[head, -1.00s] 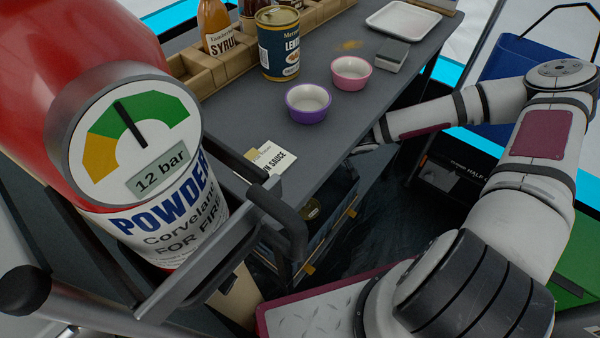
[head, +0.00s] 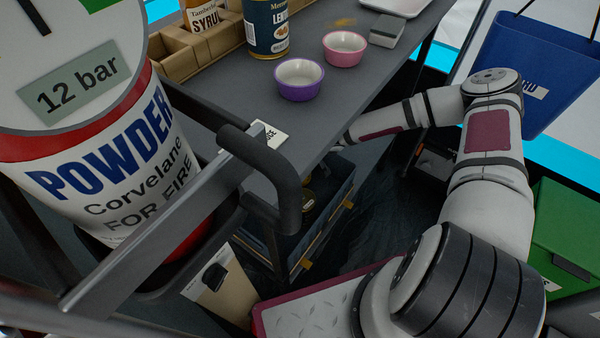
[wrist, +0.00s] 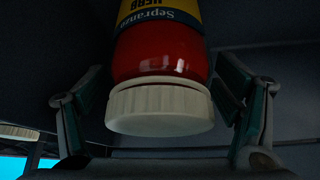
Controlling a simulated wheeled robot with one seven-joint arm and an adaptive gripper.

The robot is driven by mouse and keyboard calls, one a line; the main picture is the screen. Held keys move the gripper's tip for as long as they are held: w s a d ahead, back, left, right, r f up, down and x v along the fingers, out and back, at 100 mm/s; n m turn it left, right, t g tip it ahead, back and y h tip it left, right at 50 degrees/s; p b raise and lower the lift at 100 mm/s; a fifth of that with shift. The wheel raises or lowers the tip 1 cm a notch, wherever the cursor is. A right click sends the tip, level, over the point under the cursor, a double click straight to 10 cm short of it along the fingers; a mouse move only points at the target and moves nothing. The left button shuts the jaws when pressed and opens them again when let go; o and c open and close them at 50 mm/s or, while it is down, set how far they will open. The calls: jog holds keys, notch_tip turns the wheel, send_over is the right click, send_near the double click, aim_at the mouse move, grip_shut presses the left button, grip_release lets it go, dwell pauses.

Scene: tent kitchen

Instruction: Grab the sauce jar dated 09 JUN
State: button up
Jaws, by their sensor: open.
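No date shows on the visible part. My gripper (wrist: 160,110) is open, one finger on each side of the jar, with a gap visible at the right; contact at the left is hard to tell. In the head view my arm reaches under the grey counter (head: 350,100), and the gripper itself is hidden there.
A large fire extinguisher (head: 120,170) and a black bar handle (head: 265,165) block the left. On the counter stand a purple bowl (head: 300,82), a pink bowl (head: 344,50) and a tin (head: 267,28).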

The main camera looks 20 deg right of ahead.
jog(key=shift+w+f, duration=0.15)
jog(key=shift+f, duration=0.15)
jog(key=shift+c, duration=0.5)
jog(key=c, duration=1.8)
jog(key=shift+o, duration=0.2)
jog(key=shift+r, duration=0.1)
